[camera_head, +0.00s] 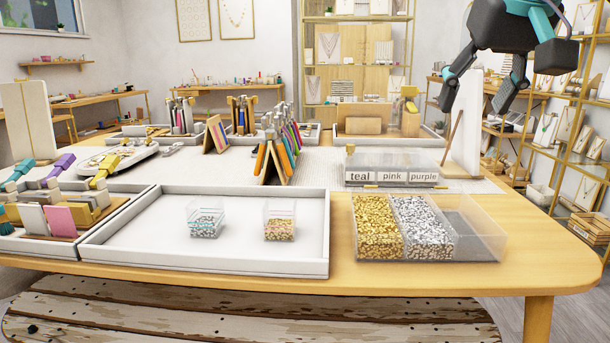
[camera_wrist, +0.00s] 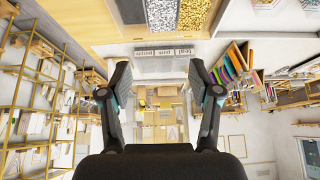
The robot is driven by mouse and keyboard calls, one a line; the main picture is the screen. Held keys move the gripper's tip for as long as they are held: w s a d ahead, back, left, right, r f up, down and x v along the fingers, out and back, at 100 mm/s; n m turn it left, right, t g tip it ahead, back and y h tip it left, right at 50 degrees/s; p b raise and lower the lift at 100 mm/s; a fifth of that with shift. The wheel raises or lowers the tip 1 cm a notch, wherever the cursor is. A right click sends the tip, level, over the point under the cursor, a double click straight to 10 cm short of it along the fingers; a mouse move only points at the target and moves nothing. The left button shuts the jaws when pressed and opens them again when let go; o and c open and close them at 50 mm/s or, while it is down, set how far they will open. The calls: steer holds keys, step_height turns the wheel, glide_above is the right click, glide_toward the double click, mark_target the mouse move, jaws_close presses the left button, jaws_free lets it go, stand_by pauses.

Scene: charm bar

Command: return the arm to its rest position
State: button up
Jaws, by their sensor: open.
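My gripper (camera_head: 481,92) is at the upper right of the head view, raised above the table's right side. Its two dark fingers with teal parts are spread apart with nothing between them. In the wrist view my gripper (camera_wrist: 160,80) is also open and empty, and the room shows between its fingers. The arm behind it is mostly outside the head view.
A wooden table (camera_head: 400,281) holds a white tray (camera_head: 130,245) with two small clear boxes, a clear bin (camera_head: 480,238) of gold and silver pieces, and a labelled box (camera_head: 390,165). A white upright panel (camera_head: 468,125) stands below my gripper. Shelves (camera_head: 575,130) line the right.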

steer(key=s+a+f, duration=0.2)
steer(key=s+f, duration=0.1)
steer(key=f, duration=1)
steer(key=s+a+f, duration=0.2)
steer(key=s+f, duration=0.2)
steer(key=f, duration=0.9)
steer(key=s+a+f+n, duration=0.1)
steer(key=s+a+f, duration=0.2)
steer(key=f, duration=1)
steer(key=shift+s+g, duration=0.2)
steer(key=shift+g, duration=0.2)
steer(key=shift+w, duration=0.3)
